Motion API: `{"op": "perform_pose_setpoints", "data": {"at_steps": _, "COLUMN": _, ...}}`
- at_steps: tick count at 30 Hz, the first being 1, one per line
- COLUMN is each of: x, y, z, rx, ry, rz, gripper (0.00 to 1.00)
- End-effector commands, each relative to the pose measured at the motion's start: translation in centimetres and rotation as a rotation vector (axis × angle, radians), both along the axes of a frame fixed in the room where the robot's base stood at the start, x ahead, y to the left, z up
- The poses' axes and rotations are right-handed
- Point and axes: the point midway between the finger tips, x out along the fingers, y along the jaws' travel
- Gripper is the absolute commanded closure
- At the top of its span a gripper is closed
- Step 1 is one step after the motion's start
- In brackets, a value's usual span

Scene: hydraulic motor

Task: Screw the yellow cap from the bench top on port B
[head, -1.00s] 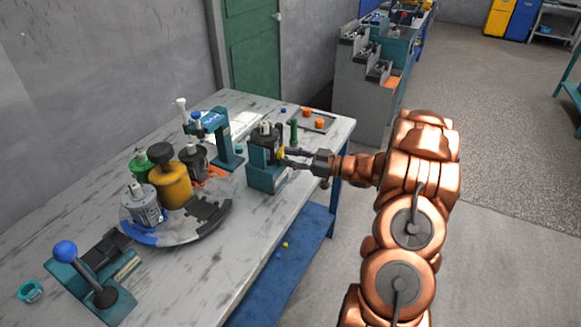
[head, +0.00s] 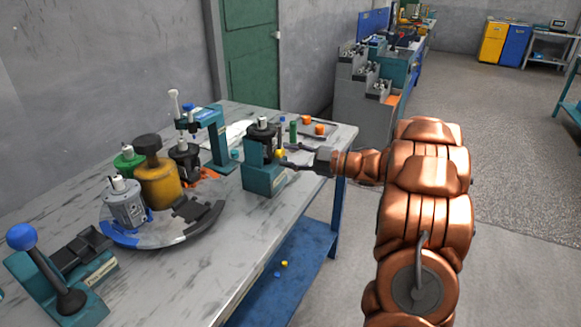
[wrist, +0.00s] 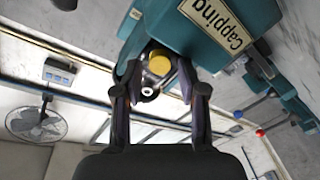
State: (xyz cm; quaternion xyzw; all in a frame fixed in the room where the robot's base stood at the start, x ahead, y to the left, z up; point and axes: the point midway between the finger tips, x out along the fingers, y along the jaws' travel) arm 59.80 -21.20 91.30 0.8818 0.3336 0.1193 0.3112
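The yellow cap (wrist: 158,65) sits on the side of the dark motor (head: 262,138), which stands in the teal capping fixture (head: 262,179). The cap also shows in the head view (head: 281,154) as a small yellow spot at my fingertips. My gripper (head: 286,154) reaches in from the right at the motor's height. In the wrist view my gripper (wrist: 157,84) has its two fingers spread on either side of the cap, with gaps between them and it. How far the cap is threaded cannot be seen.
A round turntable (head: 150,238) with several motors stands at left, near a blue-knobbed lever press (head: 62,275). A teal press stand (head: 215,138) is behind the fixture. A tray with orange caps (head: 319,129) lies at the back right. A green cylinder (head: 293,130) stands close behind my gripper.

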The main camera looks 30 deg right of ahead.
Motion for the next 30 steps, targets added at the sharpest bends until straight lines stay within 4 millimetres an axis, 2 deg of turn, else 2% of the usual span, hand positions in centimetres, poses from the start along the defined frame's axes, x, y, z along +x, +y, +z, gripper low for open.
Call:
{"op": "perform_pose_setpoints", "data": {"at_steps": 1, "x": 0.09, "y": -0.06, "z": -0.69, "rx": -0.020, "ry": -0.011, "rz": -0.004, "gripper": 0.65}}
{"op": "perform_pose_setpoints", "data": {"at_steps": 9, "x": 0.13, "y": -0.08, "z": -0.19, "rx": -0.045, "ry": -0.033, "rz": -0.005, "gripper": 0.65}}
{"op": "perform_pose_setpoints", "data": {"at_steps": 30, "x": 0.30, "y": -0.20, "z": -0.48, "rx": -0.045, "ry": -0.032, "rz": -0.007, "gripper": 0.65}}
